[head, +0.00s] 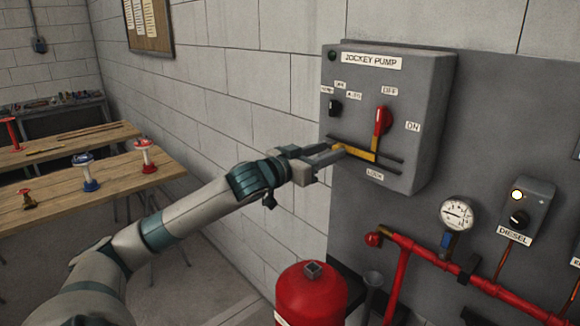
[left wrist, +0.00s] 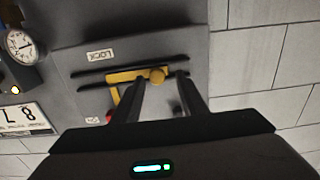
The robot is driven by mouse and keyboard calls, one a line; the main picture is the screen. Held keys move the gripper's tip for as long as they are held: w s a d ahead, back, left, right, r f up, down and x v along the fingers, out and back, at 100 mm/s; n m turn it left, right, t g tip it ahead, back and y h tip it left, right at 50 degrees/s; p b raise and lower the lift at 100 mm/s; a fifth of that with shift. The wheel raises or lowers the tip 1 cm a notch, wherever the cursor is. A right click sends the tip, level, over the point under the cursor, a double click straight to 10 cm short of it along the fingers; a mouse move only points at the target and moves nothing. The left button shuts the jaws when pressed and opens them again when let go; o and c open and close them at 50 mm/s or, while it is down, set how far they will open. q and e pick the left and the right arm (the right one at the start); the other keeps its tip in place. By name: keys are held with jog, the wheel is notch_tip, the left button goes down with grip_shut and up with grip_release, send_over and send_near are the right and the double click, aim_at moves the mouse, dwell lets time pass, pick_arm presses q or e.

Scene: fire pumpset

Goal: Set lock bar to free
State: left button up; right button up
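The jockey pump box (head: 425,100) is grey and hangs on the wall at the right. Its yellow lock bar (head: 362,154) lies between two dark horizontal rails, above a LOCK label (head: 375,175). An upright yellow arm on the bar reaches the red handle (head: 383,121), which stands upright. My left gripper (head: 336,153) is at the bar's left end. My open left fingers (left wrist: 161,82) stand either side of the knob, with gaps visible. My right gripper is out of view.
A red extinguisher (head: 310,293), a red pipe (head: 420,252), a gauge (head: 456,214) and a DIESEL box (head: 527,205) are below and right of the pump box. Wooden tables (head: 110,195) with valves stand at the left.

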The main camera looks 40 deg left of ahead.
pick_arm(q)
jog(key=s+a+b, duration=0.1)
jog(key=s+b, duration=0.5)
jog(key=s, duration=1)
jog(key=shift+s+a+b, duration=0.3)
jog(key=shift+s+b, duration=0.05)
jog(key=shift+s, duration=0.05)
dwell(0.4)
